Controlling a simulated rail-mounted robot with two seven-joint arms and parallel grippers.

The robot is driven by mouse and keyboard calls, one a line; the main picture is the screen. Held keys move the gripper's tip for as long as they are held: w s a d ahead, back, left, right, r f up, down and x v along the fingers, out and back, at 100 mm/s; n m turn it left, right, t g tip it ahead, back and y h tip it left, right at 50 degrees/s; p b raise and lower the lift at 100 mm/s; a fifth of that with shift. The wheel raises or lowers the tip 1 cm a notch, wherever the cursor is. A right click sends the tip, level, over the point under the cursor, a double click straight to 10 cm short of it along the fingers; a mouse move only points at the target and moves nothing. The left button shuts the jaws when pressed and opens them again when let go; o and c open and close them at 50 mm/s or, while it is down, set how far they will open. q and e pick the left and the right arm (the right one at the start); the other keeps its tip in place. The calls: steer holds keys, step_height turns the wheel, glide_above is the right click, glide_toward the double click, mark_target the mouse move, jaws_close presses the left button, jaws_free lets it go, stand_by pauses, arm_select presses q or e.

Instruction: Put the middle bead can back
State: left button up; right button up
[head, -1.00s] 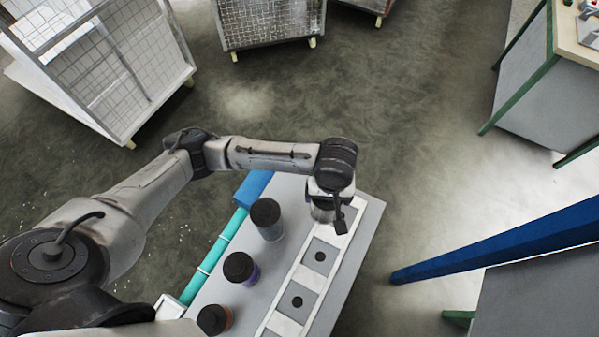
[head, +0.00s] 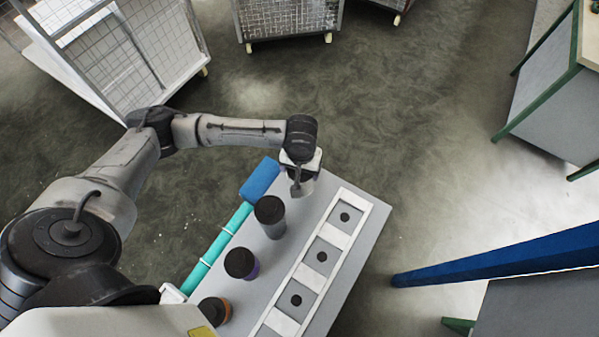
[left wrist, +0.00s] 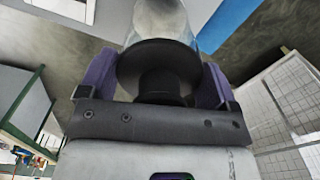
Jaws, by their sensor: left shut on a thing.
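My left gripper (head: 299,185) hangs over the far end of the grey bench (head: 372,208). In the left wrist view its two purple fingers (left wrist: 155,88) are shut on a silvery, clear-bodied can (left wrist: 160,20) with a black flange and neck. The can points away from the gripper; whether it touches the bench is hidden. Three black-lidded cans stand upright along the bench: a grey one (head: 271,222) nearest the gripper, a purple one (head: 250,272) in the middle, and an orange one (head: 222,317) nearest me. My right gripper is not in view.
A white-framed strip (head: 333,237) with grey squares and black dots runs along the bench's right side. A blue block (head: 260,179) and teal tube (head: 218,247) line its left edge. A blue beam (head: 490,255) stands to the right; wire cages (head: 290,18) stand behind.

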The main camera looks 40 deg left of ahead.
arm_select(q)
steer(key=shift+a+f, duration=0.15)
steer(key=shift+a, duration=0.05)
steer(key=shift+f, duration=2.05)
steer(key=o, duration=1.4)
step_height(320, 180, up, 12)
steer(key=shift+r, duration=0.1)
